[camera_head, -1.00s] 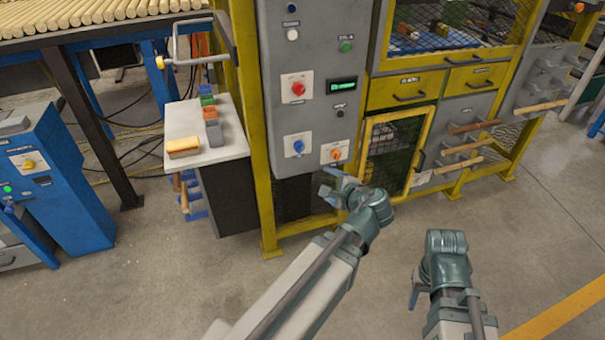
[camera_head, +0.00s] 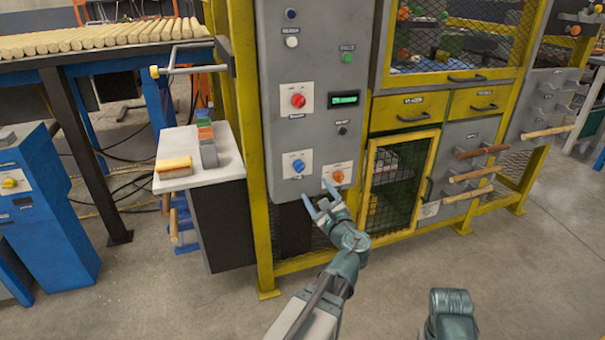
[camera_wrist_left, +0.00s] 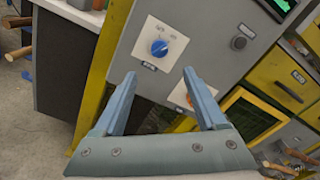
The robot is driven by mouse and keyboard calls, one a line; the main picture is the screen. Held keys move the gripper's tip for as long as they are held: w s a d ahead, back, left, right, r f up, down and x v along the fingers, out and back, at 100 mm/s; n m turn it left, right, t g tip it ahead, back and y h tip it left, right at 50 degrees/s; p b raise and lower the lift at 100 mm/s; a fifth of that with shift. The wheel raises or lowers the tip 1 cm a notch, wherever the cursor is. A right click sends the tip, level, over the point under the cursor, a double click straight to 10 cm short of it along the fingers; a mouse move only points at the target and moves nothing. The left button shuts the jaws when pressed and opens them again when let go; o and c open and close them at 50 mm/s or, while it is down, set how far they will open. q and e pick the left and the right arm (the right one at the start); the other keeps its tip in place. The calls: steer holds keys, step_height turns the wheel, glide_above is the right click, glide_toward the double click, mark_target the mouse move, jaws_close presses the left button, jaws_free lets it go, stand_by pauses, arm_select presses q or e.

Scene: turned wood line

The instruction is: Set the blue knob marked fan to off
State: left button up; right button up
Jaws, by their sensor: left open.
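The blue knob (camera_head: 298,166) sits on a white plate at the lower left of the grey control panel (camera_head: 318,108). It also shows in the left wrist view (camera_wrist_left: 159,48), where its plate has small markings too blurred to read. My left gripper (camera_head: 318,190) is open and empty, just below and slightly right of the blue knob in the head view. In the left wrist view its two fingers (camera_wrist_left: 155,95) point toward the panel, with the knob beyond and between them, apart from both. My right arm (camera_head: 450,318) shows at the bottom; its fingers are not visible.
An orange knob (camera_head: 338,177) is right of the blue one, partly behind a left finger in the wrist view. A red knob (camera_head: 298,100) is above. A white side table (camera_head: 228,160) with a sponge-like block (camera_head: 174,167) stands left. A yellow mesh door (camera_head: 398,185) is right.

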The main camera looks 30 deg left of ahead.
mark_target(302, 170)
arm_select(q)
steer(key=x, duration=1.2)
steer(key=shift+s, duration=0.1)
jaws_close()
